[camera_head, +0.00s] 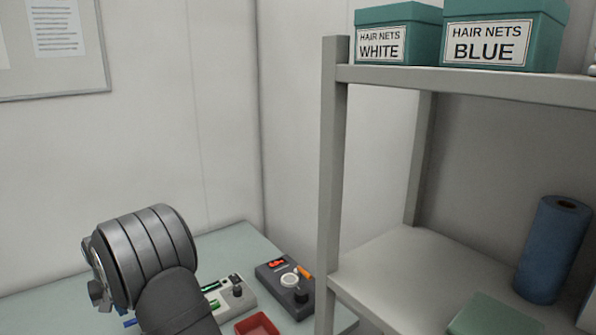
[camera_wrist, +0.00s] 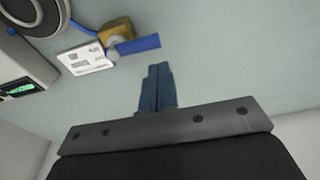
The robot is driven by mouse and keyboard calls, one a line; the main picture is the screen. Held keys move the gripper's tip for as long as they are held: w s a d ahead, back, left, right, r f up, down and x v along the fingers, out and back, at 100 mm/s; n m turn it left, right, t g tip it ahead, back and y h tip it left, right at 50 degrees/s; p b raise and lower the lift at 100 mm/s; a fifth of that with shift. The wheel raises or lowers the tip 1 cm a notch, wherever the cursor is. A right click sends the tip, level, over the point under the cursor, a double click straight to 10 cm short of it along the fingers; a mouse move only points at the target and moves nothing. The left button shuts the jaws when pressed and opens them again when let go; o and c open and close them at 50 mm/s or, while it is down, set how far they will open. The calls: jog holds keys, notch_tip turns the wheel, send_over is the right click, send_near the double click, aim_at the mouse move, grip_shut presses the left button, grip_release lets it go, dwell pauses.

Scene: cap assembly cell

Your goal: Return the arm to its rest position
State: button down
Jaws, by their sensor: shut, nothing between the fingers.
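My arm shows at the lower left of the head view, with dark grey ribbed links above the table (camera_head: 225,243). The fingers of my gripper are hidden in that view. In the wrist view my gripper (camera_wrist: 158,68) shows its blue fingers together, with nothing between them. The fingers point over the bare pale green table top. A small yellow-brown block (camera_wrist: 116,33) with a blue bar (camera_wrist: 138,46) lies just beyond the fingertips to the left, next to a white printed card (camera_wrist: 86,58).
A light device (camera_head: 232,292), a dark device (camera_head: 287,286) and a red tray (camera_head: 257,326) stand on the table. A grey shelf (camera_head: 331,190) rises at the right, bearing teal hair-net boxes (camera_head: 503,12) and a blue roll (camera_head: 551,250). Walls close the back.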

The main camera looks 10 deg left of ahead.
notch_tip(320, 180, down, 4)
jog(key=shift+r, duration=0.1)
jog(key=w, duration=0.3)
jog(key=shift+w, duration=0.15)
jog(key=shift+w+d+r, duration=0.1)
jog(key=shift+w+d, duration=0.15)
jog(key=shift+w, duration=0.25)
jog(key=c, duration=1.3)
grip_release()
jog(key=shift+c, duration=0.2)
jog(key=o, duration=1.3)
jog(key=shift+t+h, duration=0.3)
jog(key=shift+t, duration=0.3)
jog(key=w+d+r, duration=0.1)
jog(key=d+r, duration=0.1)
jog(key=w+d+r, duration=0.1)
jog(key=d+r, duration=0.5)
jog(key=shift+w, duration=0.4)
jog(key=shift+o, duration=0.2)
jog(key=d+r+t+h, duration=0.2)
jog(key=d+r, duration=0.9)
jog(key=d, duration=0.5)
jog(key=w+x, duration=0.1)
jog(key=x, duration=0.8)
jog(key=shift+f, duration=0.15)
jog(key=shift+w, duration=0.1)
